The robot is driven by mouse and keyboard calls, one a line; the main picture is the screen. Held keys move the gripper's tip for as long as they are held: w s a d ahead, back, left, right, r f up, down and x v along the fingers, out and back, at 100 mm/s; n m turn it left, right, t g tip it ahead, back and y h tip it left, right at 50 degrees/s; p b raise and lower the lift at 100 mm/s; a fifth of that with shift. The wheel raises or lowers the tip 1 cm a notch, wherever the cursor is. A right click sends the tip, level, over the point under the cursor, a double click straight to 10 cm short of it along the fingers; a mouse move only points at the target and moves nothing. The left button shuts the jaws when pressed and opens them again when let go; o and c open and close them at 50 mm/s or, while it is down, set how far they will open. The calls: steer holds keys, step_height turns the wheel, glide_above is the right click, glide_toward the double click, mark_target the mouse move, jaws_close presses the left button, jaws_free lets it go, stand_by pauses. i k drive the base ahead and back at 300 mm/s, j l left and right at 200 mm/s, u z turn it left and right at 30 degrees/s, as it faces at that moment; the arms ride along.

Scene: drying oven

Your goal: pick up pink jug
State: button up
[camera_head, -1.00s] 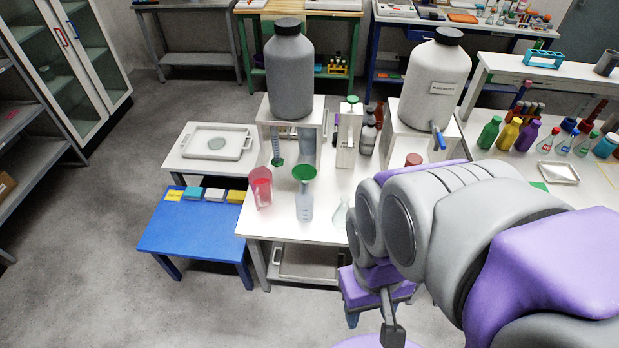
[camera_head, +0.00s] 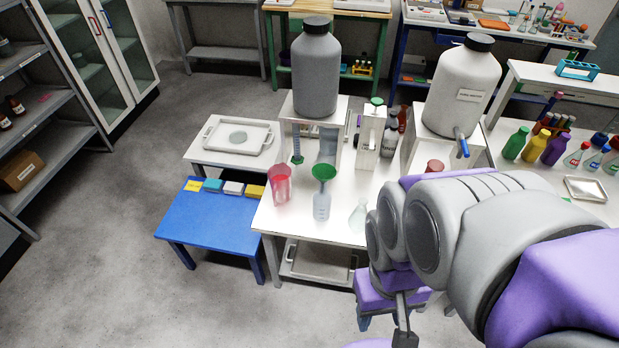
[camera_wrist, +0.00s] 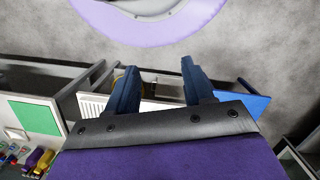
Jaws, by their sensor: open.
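The pink jug (camera_head: 281,186) is translucent and stands upright near the front left corner of the white table (camera_head: 290,222). A bottle with a green funnel (camera_head: 323,190) stands just to its right. My gripper (camera_wrist: 155,85) shows in the wrist view with its two blue fingers apart and nothing between them. In the head view my gripper hangs low in front of the table, to the right of the jug and well apart from it. The jug cannot be made out in the wrist view.
A low blue table (camera_head: 207,225) with small coloured blocks stands left of the white table. A large grey bottle (camera_head: 316,70) and a large white bottle (camera_head: 460,85) stand on raised stands behind the jug. A clear flask (camera_head: 358,215) is near my arm. Floor at the left is free.

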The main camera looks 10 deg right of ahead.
mark_target(280, 175)
steer(key=i+l, duration=0.15)
steer(key=l, duration=0.15)
steer(key=i+l+u, duration=0.1)
steer(key=l, duration=0.2)
steer(key=i+l, duration=0.15)
steer(key=l, duration=0.15)
steer(key=i+l, duration=0.15)
steer(key=l, duration=0.2)
steer(key=u, duration=0.05)
